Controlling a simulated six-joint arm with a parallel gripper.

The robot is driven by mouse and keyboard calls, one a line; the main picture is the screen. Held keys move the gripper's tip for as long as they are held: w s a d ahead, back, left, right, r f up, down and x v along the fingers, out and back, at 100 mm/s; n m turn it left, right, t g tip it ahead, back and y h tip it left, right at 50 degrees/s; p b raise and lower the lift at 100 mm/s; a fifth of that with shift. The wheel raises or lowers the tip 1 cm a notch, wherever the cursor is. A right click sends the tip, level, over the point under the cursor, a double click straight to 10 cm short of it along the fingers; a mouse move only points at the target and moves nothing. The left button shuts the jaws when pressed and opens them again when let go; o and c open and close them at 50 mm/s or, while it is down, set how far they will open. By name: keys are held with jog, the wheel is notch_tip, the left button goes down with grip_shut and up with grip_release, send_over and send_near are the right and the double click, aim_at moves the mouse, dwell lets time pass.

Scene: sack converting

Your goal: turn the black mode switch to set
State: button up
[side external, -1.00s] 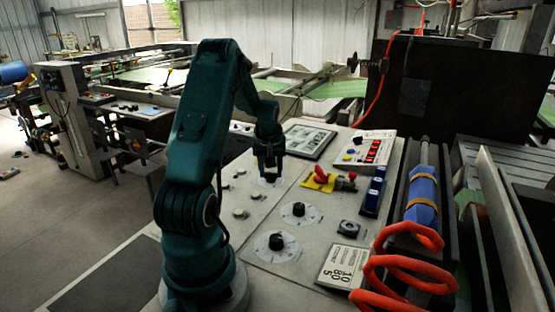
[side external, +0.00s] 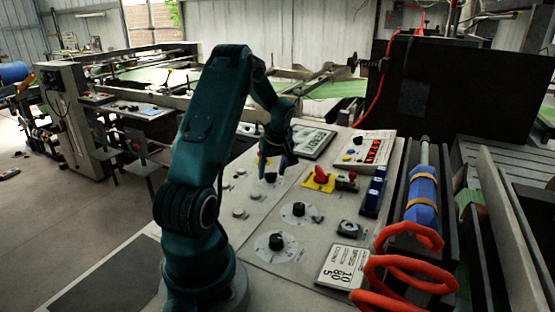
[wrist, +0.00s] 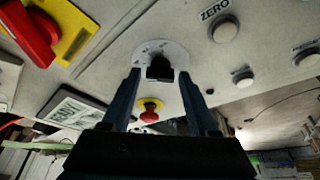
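A black knob (wrist: 160,68) on a round white dial plate (wrist: 172,50) shows in the wrist view, between my two fingertips as seen there. In the side view this knob (side external: 270,178) is just left of and below my gripper (side external: 282,163). In the wrist view my gripper (wrist: 160,74) is open, with a gap on each side of the knob. I cannot tell whether the fingertips reach down around it. Two more black knobs on round dials, a middle one (side external: 298,209) and a near one (side external: 276,242), are on the same panel. The dial markings are too small to read.
A red handle on a yellow plate (side external: 318,179) stands right of my gripper. A red mushroom button (wrist: 150,108) shows beyond the knob in the wrist view. Round buttons (side external: 240,213) lie to the left. Blue switches (side external: 374,190) and a red coiled hose (side external: 400,262) are farther right.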

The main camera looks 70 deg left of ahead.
jog(key=shift+o, duration=0.3)
jog(key=shift+v, duration=2.55)
jog(key=w+d+r+m+t, duration=0.35)
jog(key=d+r, duration=0.25)
jog(key=d, duration=0.3)
jog(key=w+d+r+m+t, duration=0.2)
jog(key=w+d+r+m, duration=0.15)
jog(key=d+r, duration=0.45)
jog(key=s+d+f+m+h, duration=0.2)
jog(key=s+d+m, duration=0.3)
jog(key=d, duration=0.3)
jog(key=s+d+f+m+h, duration=0.2)
jog(key=s+d+m, duration=0.4)
jog(key=s+d, duration=0.1)
jog(key=shift+s+d+f, duration=0.35)
jog(key=shift+d, duration=0.45)
